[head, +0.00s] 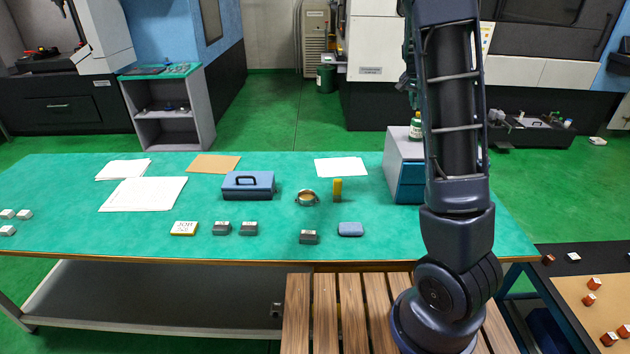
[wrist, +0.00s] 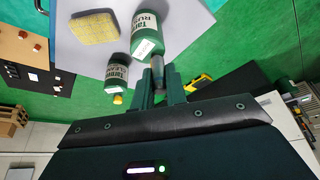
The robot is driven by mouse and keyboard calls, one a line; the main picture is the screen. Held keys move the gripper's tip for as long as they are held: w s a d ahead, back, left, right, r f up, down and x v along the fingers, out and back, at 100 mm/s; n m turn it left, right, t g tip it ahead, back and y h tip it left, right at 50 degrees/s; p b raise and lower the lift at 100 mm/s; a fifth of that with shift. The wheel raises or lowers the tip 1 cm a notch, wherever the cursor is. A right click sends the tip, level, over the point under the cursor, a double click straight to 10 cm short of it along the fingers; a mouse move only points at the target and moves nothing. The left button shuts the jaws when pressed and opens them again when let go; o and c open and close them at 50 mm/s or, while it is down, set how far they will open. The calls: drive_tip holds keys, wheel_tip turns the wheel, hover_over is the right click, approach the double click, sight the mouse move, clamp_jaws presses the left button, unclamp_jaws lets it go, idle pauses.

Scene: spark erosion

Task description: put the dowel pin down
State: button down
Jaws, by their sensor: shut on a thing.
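My gripper (wrist: 159,78) shows in the wrist view, its two dark fingers shut on a short grey cylinder, the dowel pin (wrist: 158,63). The lower part of the pin is partly hidden between the fingers. The pin's far end appears close to a green bottle with a white label (wrist: 148,36); I cannot tell whether they touch. A grey surface (wrist: 188,17) lies beyond the pin. In the head view only my arm shows; the gripper and the pin are out of sight there.
A second green bottle (wrist: 117,74) and a yellow sponge-like block (wrist: 97,27) are left of the gripper. A grey-and-blue cabinet (head: 401,160) stands on the green table (head: 120,235), partly behind my arm. A blue toolbox (head: 248,186) and several small blocks are on the table.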

drive_tip(key=w+a+f+n+y, duration=0.1)
drive_tip(key=w+a+f+n, duration=0.15)
drive_tip(key=a, duration=0.65)
drive_tip(key=w+a+f+n, duration=0.1)
drive_tip(key=a+f, duration=0.3)
drive_tip(key=a, duration=0.5)
drive_tip(key=n+y, duration=0.2)
drive_tip(key=n, duration=0.3)
hover_over(314, 177)
drive_tip(key=s, duration=0.2)
wheel_tip(314, 177, down, 8)
drive_tip(key=shift+m+t, duration=0.25)
drive_tip(key=shift+t, duration=0.25)
wheel_tip(314, 177, down, 19)
drive_tip(key=shift+w+d+f, duration=0.1)
drive_tip(key=shift+f, duration=0.05)
drive_tip(key=shift+f, duration=0.15)
drive_tip(key=c, duration=1.4)
unclamp_jaws()
